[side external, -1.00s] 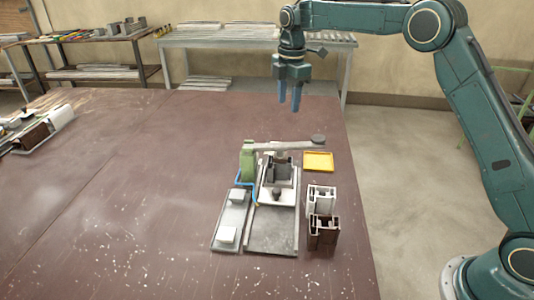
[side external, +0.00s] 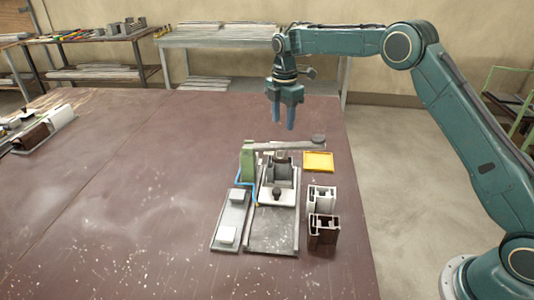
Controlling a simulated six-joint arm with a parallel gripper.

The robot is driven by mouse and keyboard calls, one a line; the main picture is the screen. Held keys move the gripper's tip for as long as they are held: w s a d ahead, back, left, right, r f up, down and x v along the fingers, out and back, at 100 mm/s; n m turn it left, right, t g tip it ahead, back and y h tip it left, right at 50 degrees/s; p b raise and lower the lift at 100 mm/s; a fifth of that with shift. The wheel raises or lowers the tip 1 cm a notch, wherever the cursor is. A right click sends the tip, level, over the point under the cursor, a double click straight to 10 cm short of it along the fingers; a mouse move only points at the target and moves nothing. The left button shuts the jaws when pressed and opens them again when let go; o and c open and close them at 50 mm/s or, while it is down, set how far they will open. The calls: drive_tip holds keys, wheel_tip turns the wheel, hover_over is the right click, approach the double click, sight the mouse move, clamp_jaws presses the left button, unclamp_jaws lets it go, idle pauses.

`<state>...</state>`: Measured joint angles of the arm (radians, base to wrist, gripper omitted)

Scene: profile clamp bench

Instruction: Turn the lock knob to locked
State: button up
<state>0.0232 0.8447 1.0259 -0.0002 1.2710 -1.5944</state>
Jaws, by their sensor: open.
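A clamp fixture stands on the brown bench (side external: 120,220), with a grey base plate (side external: 270,236). A small dark knob (side external: 277,194) sits on the pale block at the front of the clamp; it looks like the lock knob, but its turn position is too small to tell. A grey lever arm (side external: 285,146) with a dark round end (side external: 319,138) reaches right from a green post (side external: 247,161). My gripper (side external: 283,122) is open and empty, pointing down in the air above and behind the clamp, apart from everything.
A yellow tray (side external: 318,161) lies right of the clamp. White (side external: 320,199) and brown (side external: 323,231) profile pieces stand at its right. A grey plate with white blocks (side external: 231,220) lies at its left. The left of the bench is mostly clear.

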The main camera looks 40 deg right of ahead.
wheel_tip(320, 180, down, 10)
drive_tip(key=shift+f, duration=0.15)
idle(0.4)
drive_tip(key=shift+c, duration=0.5)
clamp_jaws()
